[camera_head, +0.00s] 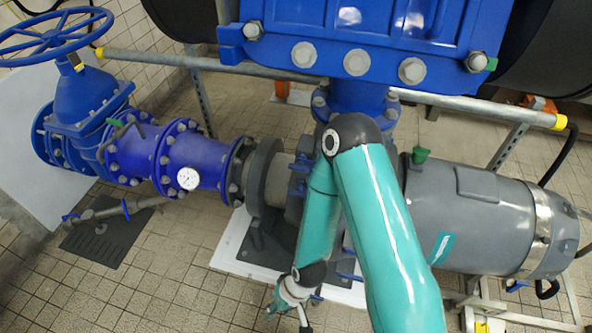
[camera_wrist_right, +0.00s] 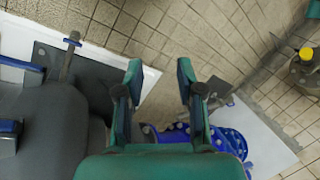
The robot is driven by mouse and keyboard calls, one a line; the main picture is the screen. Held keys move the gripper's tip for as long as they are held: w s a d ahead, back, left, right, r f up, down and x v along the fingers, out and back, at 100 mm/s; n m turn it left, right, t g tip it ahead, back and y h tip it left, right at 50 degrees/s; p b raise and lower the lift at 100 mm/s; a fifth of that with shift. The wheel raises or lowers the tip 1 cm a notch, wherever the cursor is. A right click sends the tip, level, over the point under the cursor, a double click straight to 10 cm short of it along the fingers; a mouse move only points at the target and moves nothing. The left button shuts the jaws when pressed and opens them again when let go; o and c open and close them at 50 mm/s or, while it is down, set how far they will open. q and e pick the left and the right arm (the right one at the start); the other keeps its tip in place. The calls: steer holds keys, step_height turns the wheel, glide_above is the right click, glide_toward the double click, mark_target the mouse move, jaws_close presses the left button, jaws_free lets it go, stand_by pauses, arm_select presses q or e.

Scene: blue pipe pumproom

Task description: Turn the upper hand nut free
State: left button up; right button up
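Small blue fittings that look like hand nuts (camera_head: 300,163) sit on the grey pump housing, left of my arm. Another blue handle-like piece (camera_head: 348,277) shows low by the white base. I cannot tell for sure which is the upper hand nut. My right gripper (camera_head: 287,303) hangs low in front of the pump base, apart from those fittings. In the right wrist view its two teal fingers (camera_wrist_right: 160,75) are spread with nothing between them. That view also shows a blue piece (camera_wrist_right: 10,128) at the left on the grey housing. My left gripper is not in view.
A blue valve with a handwheel (camera_head: 52,36) and a flanged blue pipe (camera_head: 165,155) stand left. A grey motor (camera_head: 470,220) lies right. A large blue housing (camera_head: 350,35) and a metal rail (camera_head: 240,68) cross behind.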

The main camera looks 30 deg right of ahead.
steer(key=w+d+f+m+t+h+b, duration=0.1)
steer(key=w+d+m+t+h+b, duration=0.15)
steer(key=w+b, duration=0.4)
steer(key=w+d+f+m+t+h+b, duration=0.1)
steer(key=w+m+t+b, duration=0.25)
steer(key=w, duration=0.55)
steer(key=m+t+h+b, duration=0.5)
steer(key=m+h+b, duration=0.9)
steer(key=m+b, duration=0.6)
glide_toward(298, 170)
steer(key=shift+n, duration=0.3)
steer(key=b+x, duration=0.1)
steer(key=x, duration=0.9)
steer(key=shift+w+d+f, duration=0.1)
steer(key=shift+w+d, duration=0.2)
steer(key=shift+c, duration=0.3)
